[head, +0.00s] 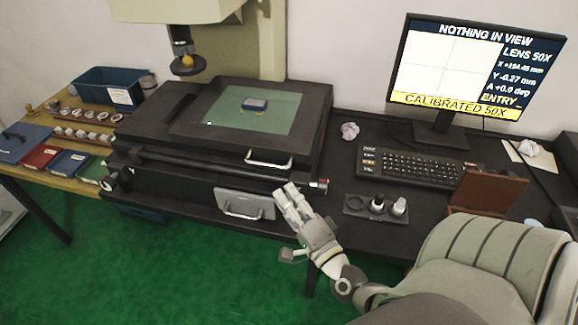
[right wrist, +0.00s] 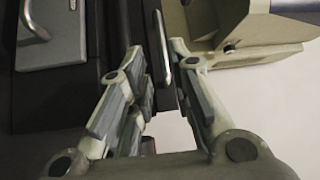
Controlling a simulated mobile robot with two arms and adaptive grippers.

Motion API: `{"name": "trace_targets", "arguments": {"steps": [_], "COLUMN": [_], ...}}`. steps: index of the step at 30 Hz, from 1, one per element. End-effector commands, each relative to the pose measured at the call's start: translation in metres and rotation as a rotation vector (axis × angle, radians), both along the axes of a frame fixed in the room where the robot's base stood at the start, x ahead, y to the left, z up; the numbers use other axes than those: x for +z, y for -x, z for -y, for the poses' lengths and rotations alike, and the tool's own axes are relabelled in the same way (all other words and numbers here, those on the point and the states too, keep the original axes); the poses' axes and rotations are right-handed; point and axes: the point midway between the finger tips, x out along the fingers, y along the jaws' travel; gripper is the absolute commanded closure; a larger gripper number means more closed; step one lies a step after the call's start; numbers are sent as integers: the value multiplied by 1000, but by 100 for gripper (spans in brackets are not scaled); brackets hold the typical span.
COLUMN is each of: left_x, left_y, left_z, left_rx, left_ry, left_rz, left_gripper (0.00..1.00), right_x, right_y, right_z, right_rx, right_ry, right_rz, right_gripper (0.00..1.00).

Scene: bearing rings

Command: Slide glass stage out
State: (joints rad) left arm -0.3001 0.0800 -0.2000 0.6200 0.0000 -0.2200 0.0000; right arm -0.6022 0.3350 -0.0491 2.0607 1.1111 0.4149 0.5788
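The glass stage (head: 225,118) is a greenish glass plate in a black frame on top of the measuring machine. A small blue block (head: 254,104) lies on the glass. A pale bar handle (head: 268,163) is on the front of the stage. My right gripper (head: 286,190) is below and slightly right of this handle, in front of the machine. In the right wrist view my right gripper (right wrist: 158,62) is open, and the handle (right wrist: 161,45) shows beyond and between its fingertips. No contact is clear. My left gripper is not in view.
A grey panel with its own handle (head: 243,212) sits lower on the machine front. A red-tipped knob (head: 322,184) is close right of my gripper. A lens holder (head: 362,206), keyboard (head: 415,166) and monitor (head: 470,70) are right. A wooden bench (head: 75,125) with parts is left.

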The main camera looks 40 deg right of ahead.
Motion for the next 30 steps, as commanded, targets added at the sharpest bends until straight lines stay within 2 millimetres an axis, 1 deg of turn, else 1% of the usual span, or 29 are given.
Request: {"name": "trace_targets", "arguments": {"steps": [3, 11, 14, 17, 21, 23, 26, 30], "left_x": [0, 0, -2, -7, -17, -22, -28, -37], "left_y": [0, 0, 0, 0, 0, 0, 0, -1], "left_z": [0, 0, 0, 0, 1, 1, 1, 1], "left_rx": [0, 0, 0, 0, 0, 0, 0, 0], "left_ry": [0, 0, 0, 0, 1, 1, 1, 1], "left_rz": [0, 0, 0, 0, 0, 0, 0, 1], "left_gripper": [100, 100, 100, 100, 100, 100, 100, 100], "right_x": [0, 0, 4, 15, 35, 40, 44, 42], "right_y": [3, 3, 1, -3, -8, -9, -11, -14], "right_z": [0, 0, -1, 0, 4, 6, 6, -4], "right_rx": [1, -1, -19, -80, -223, -287, -372, -434], "right_ry": [1, 0, -8, -30, -89, -120, -174, -247], "right_rz": [0, 1, 15, 50, 86, 80, 40, -60], "right_gripper": [80, 80, 80, 80, 80, 80, 80, 80]}}
